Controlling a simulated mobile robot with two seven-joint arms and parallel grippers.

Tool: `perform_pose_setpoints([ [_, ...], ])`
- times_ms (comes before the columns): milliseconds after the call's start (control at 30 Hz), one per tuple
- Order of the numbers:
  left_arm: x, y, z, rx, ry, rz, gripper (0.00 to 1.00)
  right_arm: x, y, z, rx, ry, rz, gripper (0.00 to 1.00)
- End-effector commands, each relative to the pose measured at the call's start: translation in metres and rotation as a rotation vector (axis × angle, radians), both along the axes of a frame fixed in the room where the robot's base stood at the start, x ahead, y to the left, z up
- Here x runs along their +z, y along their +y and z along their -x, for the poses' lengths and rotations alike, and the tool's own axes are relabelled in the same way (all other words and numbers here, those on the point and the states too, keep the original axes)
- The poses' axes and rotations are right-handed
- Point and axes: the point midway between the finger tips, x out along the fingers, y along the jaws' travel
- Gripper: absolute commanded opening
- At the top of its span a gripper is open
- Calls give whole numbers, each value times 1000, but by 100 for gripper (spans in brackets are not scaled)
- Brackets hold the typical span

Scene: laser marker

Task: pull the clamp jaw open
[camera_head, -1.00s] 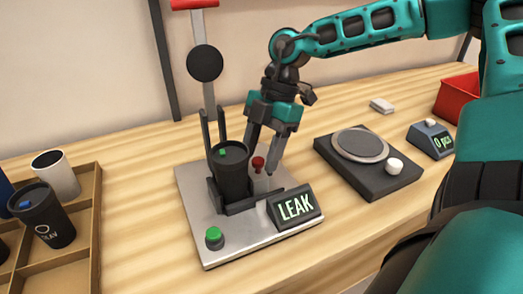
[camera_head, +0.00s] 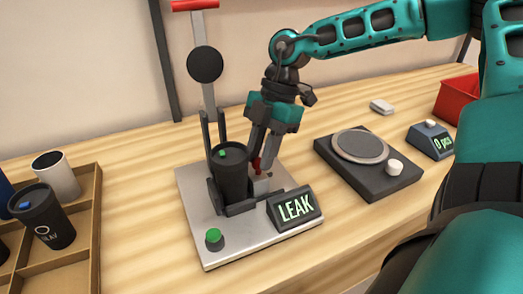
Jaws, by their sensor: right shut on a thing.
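The clamp station's grey base plate (camera_head: 200,252) stands on the table. A black tumbler (camera_head: 232,182) with a green mark on its lid stands upright in the dark clamp jaws (camera_head: 240,208). The red-knobbed jaw handle (camera_head: 257,164) is just right of the tumbler, partly hidden by my fingers. My right gripper (camera_head: 262,168) points down from above and is shut on this handle. A display (camera_head: 295,208) on the plate reads LEAK. My left gripper is not in view.
A green button (camera_head: 213,239) is at the plate's front. A red-handled post (camera_head: 206,92) rises behind the tumbler. A wooden tray (camera_head: 95,230) with cups is at left. A round-topped scale (camera_head: 360,150), a counter display (camera_head: 432,140) and a red bin (camera_head: 458,98) are at right.

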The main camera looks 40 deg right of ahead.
Motion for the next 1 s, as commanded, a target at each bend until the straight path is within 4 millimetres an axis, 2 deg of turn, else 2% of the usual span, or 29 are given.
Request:
perform_pose_setpoints([
  [300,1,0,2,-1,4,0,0,1,-16,4,0,-1,3,0],
  [533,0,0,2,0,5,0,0,0,-17,5,1,1,6,0],
  [567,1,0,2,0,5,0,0,0,-18,5,1,1,6,27],
  [600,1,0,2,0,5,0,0,0,-18,5,1,2,6,31],
  [833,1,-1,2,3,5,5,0,0,-16,5,0,1,3,53],
  [1000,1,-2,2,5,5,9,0,0,-16,5,0,1,1,53],
])
